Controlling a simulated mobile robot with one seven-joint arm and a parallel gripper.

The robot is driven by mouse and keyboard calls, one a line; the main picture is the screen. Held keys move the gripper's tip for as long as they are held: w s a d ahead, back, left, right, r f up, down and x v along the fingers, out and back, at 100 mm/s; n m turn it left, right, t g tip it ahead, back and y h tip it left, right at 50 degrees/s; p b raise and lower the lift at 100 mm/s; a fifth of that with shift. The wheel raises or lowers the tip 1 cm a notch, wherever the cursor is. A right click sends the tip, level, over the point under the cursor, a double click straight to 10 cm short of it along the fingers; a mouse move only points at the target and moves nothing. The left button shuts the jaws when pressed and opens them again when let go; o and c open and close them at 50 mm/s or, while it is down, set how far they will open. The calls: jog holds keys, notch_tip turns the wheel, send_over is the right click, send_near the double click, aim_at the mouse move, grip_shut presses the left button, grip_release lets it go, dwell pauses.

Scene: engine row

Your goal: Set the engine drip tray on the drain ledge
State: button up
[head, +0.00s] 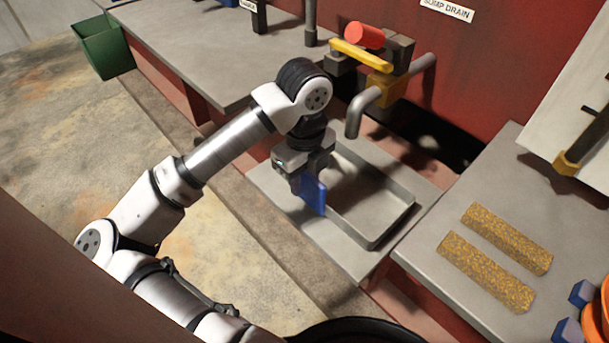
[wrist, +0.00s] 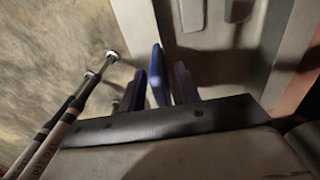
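The grey drip tray (head: 375,241) is a shallow rectangular pan lying flat on the grey drain ledge (head: 284,211), below the bent drain pipe (head: 354,120). A blue upright tab (head: 314,194) stands at the tray's left side and looks like its handle. My gripper (head: 303,180) points down at this tab. In the wrist view the blue tab (wrist: 160,76) stands between my two dark fingers (wrist: 160,92), with narrow gaps on both sides, so the gripper looks open around it. The tray's floor shows at the top of the wrist view (wrist: 205,40), partly in shadow.
A yellow-handled valve with a red cylinder (head: 365,55) sits above the pipe. The right counter (head: 435,225) carries two speckled yellow bars (head: 490,260) and an orange item with blue blocks. A grey counter (head: 190,50) lies at left, a green bin (head: 103,48) beyond.

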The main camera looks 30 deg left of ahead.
notch_tip(320, 180, up, 12)
jog(key=shift+r, duration=0.1)
